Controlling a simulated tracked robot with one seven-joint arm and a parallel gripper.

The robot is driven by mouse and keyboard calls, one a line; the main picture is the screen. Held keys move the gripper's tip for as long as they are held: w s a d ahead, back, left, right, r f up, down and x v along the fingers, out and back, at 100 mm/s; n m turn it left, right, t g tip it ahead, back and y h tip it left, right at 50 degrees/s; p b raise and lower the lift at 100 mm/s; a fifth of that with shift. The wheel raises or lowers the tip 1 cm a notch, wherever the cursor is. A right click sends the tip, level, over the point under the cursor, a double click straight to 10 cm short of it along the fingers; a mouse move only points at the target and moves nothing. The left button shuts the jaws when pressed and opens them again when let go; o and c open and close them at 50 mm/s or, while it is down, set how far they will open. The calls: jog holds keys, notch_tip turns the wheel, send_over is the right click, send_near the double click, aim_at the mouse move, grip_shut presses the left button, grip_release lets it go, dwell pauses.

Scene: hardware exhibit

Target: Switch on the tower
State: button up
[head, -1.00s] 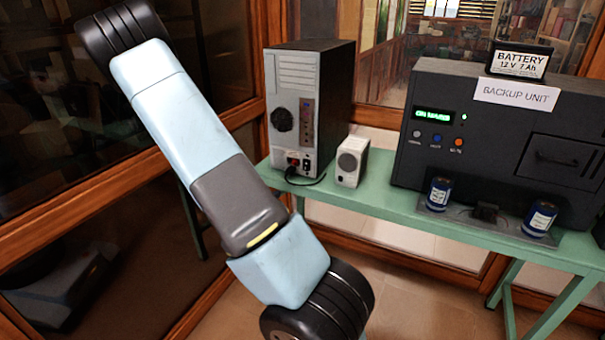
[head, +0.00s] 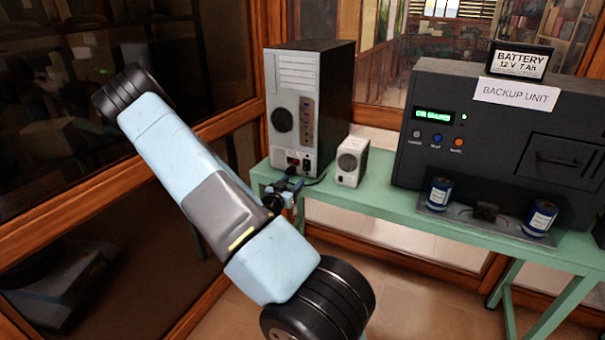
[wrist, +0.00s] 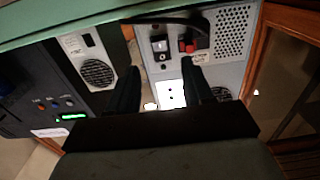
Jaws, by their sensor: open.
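The tower (head: 310,95) stands on the left end of the green table with its grey back panel facing me. Low on that panel are a black rocker switch (wrist: 160,46) and a red plug (wrist: 187,46) with a black cord, shown upside down in the wrist view. My gripper (head: 288,188) is at the table's front edge, just below the tower's lower back. In the wrist view my gripper (wrist: 161,70) is open and empty, its two dark fingers pointing toward the panel. The switch lies roughly between the fingertips; I cannot tell whether anything touches.
A small white speaker box (head: 351,162) stands right of the tower. The dark backup unit (head: 490,130) with a lit green display fills the right side, with a battery (head: 520,62) on top and blue cells (head: 438,193) in front. A wood-framed glass wall (head: 215,130) is close on the left.

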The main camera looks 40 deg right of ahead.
aim_at(305, 169)
jog(key=x, duration=0.8)
jog(key=shift+w+d, duration=0.1)
jog(key=shift+d, duration=0.05)
